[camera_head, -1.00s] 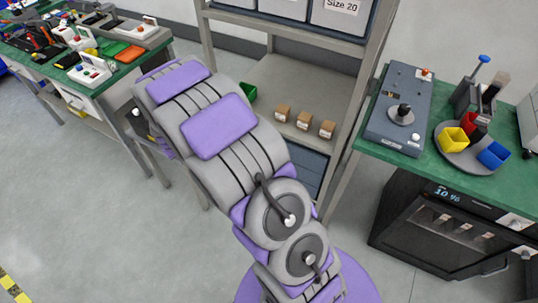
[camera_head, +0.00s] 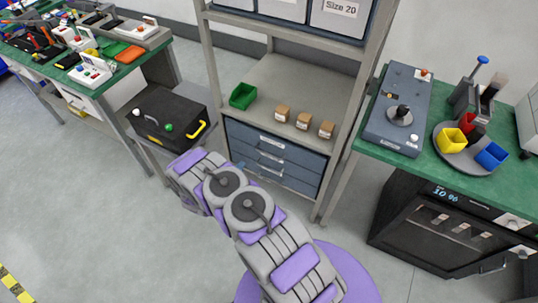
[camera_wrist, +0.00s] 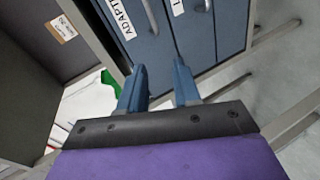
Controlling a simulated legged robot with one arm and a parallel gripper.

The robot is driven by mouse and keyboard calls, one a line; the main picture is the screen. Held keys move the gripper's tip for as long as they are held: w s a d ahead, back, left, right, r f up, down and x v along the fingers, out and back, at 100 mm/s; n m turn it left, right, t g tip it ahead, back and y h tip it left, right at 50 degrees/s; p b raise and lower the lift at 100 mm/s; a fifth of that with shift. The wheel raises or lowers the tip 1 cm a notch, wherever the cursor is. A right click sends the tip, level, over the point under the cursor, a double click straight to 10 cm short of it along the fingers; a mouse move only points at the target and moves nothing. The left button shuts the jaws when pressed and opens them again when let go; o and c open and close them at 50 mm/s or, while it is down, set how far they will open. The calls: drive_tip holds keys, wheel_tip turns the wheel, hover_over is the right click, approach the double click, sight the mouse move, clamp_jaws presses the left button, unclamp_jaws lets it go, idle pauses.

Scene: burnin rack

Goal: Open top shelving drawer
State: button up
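The shelving unit holds a stack of blue-grey drawers under its middle shelf in the head view. The top drawer (camera_head: 272,139) looks closed and has a white label and a handle. In the wrist view, the drawer fronts stand tilted, and the labelled top drawer (camera_wrist: 138,35) is on the left with a grey bar handle. My gripper (camera_wrist: 158,80) is open and empty, its two blue fingers apart and pointing toward the drawer fronts. Neither finger visibly holds a handle.
A green bin (camera_head: 243,95) and three small brown boxes (camera_head: 303,120) sit on the shelf above the drawers. A black case (camera_head: 168,118) with a yellow handle stands left of the unit. A green workbench (camera_head: 440,165) stands right. Floor at left is clear.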

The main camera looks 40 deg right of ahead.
drive_tip(key=s+d+f+n+h, duration=0.1)
drive_tip(key=s+d+f+h, duration=0.1)
drive_tip(key=s, duration=0.3)
drive_tip(key=b, duration=0.4)
approach(269, 154)
drive_tip(key=shift+g, duration=0.4)
drive_tip(key=x, duration=1)
drive_tip(key=shift+w+d+f, duration=0.1)
drive_tip(key=shift+w+f, duration=0.1)
drive_tip(key=shift+w, duration=0.05)
drive_tip(key=shift+c, duration=0.3)
clamp_jaws()
